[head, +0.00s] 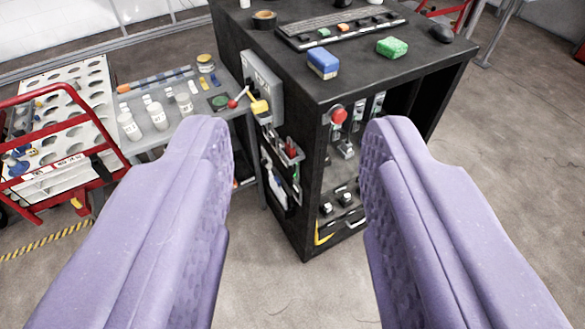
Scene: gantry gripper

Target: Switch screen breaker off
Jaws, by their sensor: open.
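My gripper (298,140) has two purple padded fingers spread wide with nothing between them. Beyond them stands a black cabinet (320,85). On its left side is a grey box (263,84), with a red-knobbed lever (238,99) and a yellow part (260,107) at its lower left. This may be the breaker, but its label is too small to read. A red round button (338,115) sits on the cabinet's front, between the fingertips in the picture. The lever lies just above and right of the left fingertip in the picture, not visibly touched.
The cabinet top holds a keyboard (335,23), a blue sponge (323,63), a green sponge (392,47) and a black mouse (441,34). A grey side table (150,100) carries white bottles (157,113). A red-framed cart (60,180) stands left. Floor (520,150) is clear at right.

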